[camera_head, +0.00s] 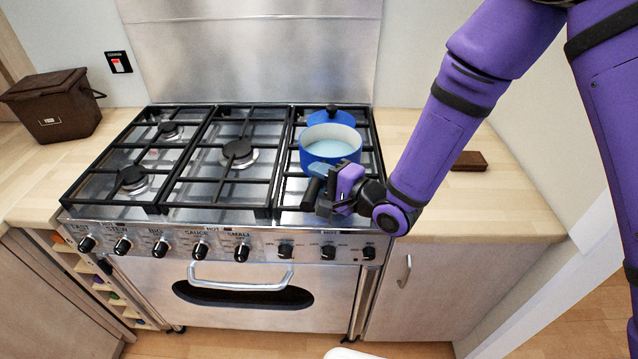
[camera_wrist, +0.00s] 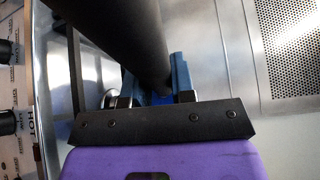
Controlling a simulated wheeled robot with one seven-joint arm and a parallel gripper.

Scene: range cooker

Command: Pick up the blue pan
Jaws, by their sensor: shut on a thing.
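The blue pan (camera_head: 330,148) has a pale inside and sits upright over the right-hand grate of the cooker; I cannot tell whether it touches the grate. Its black handle (camera_head: 311,192) points toward the cooker's front. My gripper (camera_head: 325,198) is at the handle, in front of the pan. In the wrist view, the thick black handle (camera_wrist: 125,35) runs between the two fingers of my gripper (camera_wrist: 152,88), which is shut on it. The pan's bowl is mostly hidden there.
A blue round item with a black knob (camera_head: 332,112), seemingly a lid, is just behind the pan. Black grates (camera_head: 190,160) cover the cooker, with knobs along its front. A brown bin (camera_head: 55,105) stands left. A small brown block (camera_head: 469,161) lies on the right counter, otherwise clear.

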